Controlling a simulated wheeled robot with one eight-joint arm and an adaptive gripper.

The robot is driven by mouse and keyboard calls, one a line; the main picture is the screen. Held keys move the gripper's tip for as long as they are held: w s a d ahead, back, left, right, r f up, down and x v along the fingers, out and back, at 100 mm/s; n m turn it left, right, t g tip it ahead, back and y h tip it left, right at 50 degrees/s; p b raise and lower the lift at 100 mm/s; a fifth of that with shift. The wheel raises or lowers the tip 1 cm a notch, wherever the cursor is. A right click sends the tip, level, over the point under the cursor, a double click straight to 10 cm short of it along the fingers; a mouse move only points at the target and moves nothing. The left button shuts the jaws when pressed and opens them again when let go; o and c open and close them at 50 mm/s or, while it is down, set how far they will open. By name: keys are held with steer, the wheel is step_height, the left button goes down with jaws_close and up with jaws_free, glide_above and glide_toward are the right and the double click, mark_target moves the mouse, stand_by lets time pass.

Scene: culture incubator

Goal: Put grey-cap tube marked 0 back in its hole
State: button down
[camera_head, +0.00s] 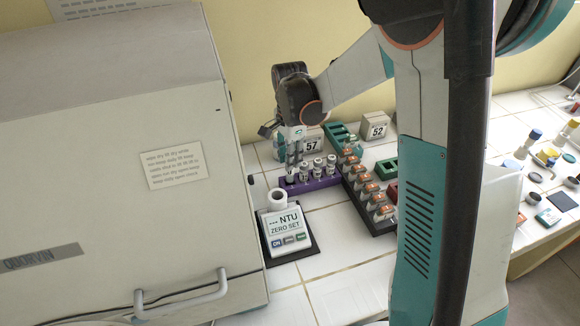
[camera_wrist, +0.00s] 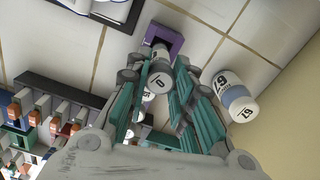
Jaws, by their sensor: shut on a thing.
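My gripper (camera_head: 293,158) is shut on a grey-cap tube marked 0 (camera_wrist: 158,80), whose cap faces the wrist camera between the fingers. In the wrist view my gripper (camera_wrist: 160,95) covers part of the tube and of the purple rack (camera_wrist: 176,42). The tube is over the end of this rack; I cannot tell whether its lower end is in a hole. In the head view the purple rack (camera_head: 322,182) holds several small grey-cap tubes (camera_head: 317,168) in a row, to the right of my fingers. The held tube is mostly hidden there.
A turbidity meter (camera_head: 287,228) with a white round well stands in front of the purple rack. A white numbered bottle (camera_wrist: 236,97) is close beside my gripper. A large beige cabinet (camera_head: 110,200) fills the left.

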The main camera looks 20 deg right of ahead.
steer(key=shift+f+b, duration=0.4)
steer(key=shift+f, duration=1.25)
steer(key=shift+f+b, duration=0.35)
steer(key=shift+f, duration=0.05)
steer(key=c, duration=1.4)
jaws_free()
steer(key=shift+r, duration=0.1)
step_height(320, 180, up, 13)
steer(key=p, duration=0.4)
steer(key=s+r+n+t, duration=0.3)
steer(key=s+r+n, duration=0.45)
steer(key=s, duration=0.35)
steer(key=s+n+t, duration=0.4)
steer(key=s+n, duration=0.4)
steer(key=s, duration=0.4)
steer(key=shift+r, duration=0.15)
